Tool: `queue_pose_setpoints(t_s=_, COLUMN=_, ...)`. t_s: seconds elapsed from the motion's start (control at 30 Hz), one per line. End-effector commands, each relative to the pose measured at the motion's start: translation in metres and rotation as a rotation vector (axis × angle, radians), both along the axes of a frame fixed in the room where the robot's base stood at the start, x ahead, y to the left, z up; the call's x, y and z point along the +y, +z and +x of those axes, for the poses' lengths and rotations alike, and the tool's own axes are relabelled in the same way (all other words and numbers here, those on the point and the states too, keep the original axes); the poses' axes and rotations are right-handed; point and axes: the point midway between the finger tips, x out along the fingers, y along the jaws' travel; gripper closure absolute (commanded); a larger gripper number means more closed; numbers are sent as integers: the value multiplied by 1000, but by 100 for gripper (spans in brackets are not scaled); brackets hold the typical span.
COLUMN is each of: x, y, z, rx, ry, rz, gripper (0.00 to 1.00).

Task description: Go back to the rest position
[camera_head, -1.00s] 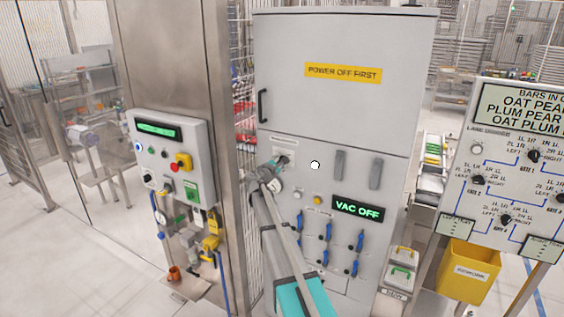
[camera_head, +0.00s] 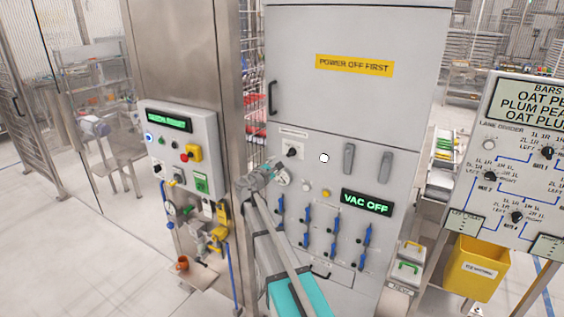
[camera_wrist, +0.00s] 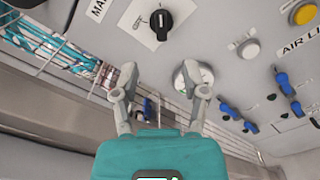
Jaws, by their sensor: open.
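My gripper (camera_head: 262,181) is open and empty in front of the grey cabinet (camera_head: 350,105), near its left edge. A green "VAC OFF" display (camera_head: 367,202) is lit on the cabinet.
Several blue-handled valves (camera_head: 335,219) line the lower cabinet. A control box (camera_head: 181,150) is mounted on the steel column to the left. A lane divider board (camera_head: 520,165) and a yellow bin (camera_head: 476,268) stand at the right. Open floor (camera_head: 80,230) lies at the left.

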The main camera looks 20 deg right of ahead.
Motion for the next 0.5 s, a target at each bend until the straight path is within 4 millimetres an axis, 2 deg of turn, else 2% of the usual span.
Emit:
queue_pose_setpoints(t_s=0.2, x=9, y=0, z=-7, rx=0, ry=0, rz=0, gripper=43)
queue_pose_setpoints(t_s=0.5, x=9, y=0, z=-7, rx=0, ry=0, rz=0, gripper=43)
